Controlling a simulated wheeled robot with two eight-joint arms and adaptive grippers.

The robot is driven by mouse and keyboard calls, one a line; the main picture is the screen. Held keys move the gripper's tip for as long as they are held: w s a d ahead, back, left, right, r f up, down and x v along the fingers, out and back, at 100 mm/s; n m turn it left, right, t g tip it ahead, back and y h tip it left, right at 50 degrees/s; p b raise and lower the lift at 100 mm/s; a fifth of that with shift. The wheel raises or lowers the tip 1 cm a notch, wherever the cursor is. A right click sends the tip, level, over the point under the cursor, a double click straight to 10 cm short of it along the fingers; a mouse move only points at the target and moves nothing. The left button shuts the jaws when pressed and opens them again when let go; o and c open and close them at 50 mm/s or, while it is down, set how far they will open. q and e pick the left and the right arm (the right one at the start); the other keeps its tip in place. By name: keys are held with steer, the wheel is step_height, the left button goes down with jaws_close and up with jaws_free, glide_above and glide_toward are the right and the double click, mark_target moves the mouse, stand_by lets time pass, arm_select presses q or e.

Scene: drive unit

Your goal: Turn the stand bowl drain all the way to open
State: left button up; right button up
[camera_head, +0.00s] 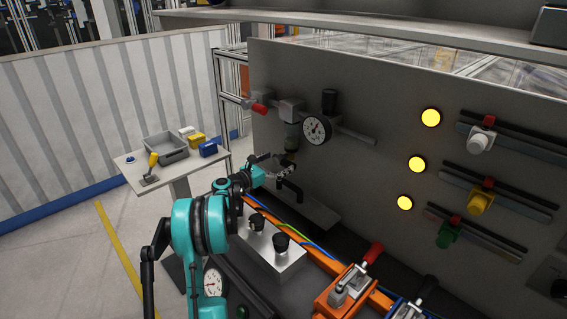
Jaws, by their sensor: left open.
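My left gripper (280,165) reaches in from the left on its teal arm and is open, its fingers near the grey panel. Just above the fingers a small dark bowl (292,137) hangs under a grey block (289,110) on the air line. The drain at the bowl's underside is too small and dark to make out, and I cannot tell its turn position or whether a finger touches it. A black bent handle (290,189) stands just below the gripper. My right gripper is not in view.
A gauge (316,130), a black knob (329,101) and a red-handled valve (258,108) sit beside the bowl. Below are a metal box (268,252) with black knobs and an orange clamp (345,290). A side table (140,172) stands left.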

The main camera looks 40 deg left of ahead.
arm_select(q)
steer(key=shift+w+d, duration=0.1)
steer(key=shift+w, duration=1.05)
steer(key=c, duration=1.4)
steer(key=shift+c, duration=0.2)
